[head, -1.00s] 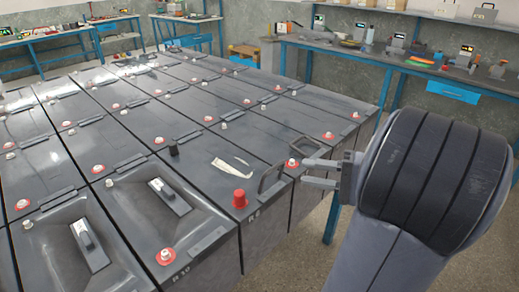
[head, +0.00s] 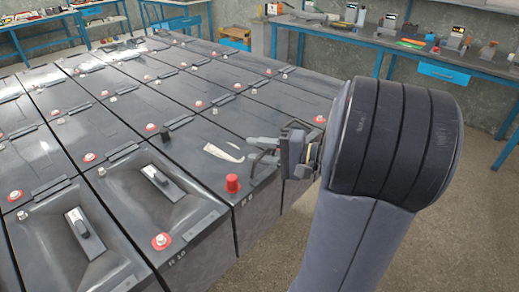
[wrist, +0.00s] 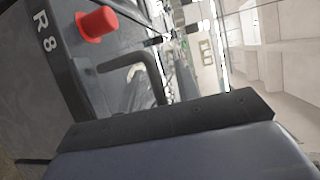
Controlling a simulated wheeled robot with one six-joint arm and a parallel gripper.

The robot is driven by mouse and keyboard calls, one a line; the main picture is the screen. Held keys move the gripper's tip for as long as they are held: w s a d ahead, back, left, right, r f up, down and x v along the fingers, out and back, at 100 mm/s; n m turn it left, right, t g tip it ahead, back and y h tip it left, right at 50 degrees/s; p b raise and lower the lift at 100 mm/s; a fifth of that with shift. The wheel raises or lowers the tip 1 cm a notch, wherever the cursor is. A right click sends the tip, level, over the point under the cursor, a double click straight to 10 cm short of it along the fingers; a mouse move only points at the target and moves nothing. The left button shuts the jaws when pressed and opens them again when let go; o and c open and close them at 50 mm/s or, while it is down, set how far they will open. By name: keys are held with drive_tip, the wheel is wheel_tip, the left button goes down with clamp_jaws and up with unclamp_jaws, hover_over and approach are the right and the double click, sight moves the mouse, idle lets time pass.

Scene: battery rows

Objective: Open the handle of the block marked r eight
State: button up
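The block marked R 8 (head: 215,172) is a dark grey battery case at the near right corner of the rows, with a red cap (head: 232,184) on top. Its mark, the cap and a dark bent bar handle (wrist: 140,68) show in the wrist view. The handle (head: 255,168) stands at the block's right end in the head view, partly covered by my gripper. My gripper (head: 256,149) is at the handle with its two fingers apart. I cannot tell whether they touch the bar. In the wrist view a dark gripper part fills the bottom.
More battery blocks stand in tight rows to the left and behind, with recessed handles (head: 84,228) and red-ringed terminals (head: 161,240). A pale torn label (head: 222,152) lies on the R 8 top. A blue workbench (head: 400,55) with tools is behind. Floor at right is open.

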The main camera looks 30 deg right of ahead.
clamp_jaws()
idle(0.3)
drive_tip(key=shift+w+a+r+p, duration=0.1)
drive_tip(key=shift+w+r+p, duration=0.15)
drive_tip(key=shift+p, duration=0.3)
drive_tip(key=shift+w+a+f+m+g+h, duration=0.1)
drive_tip(key=shift+w+f+m+g+h, duration=0.2)
drive_tip(key=shift+g+h, duration=0.3)
unclamp_jaws()
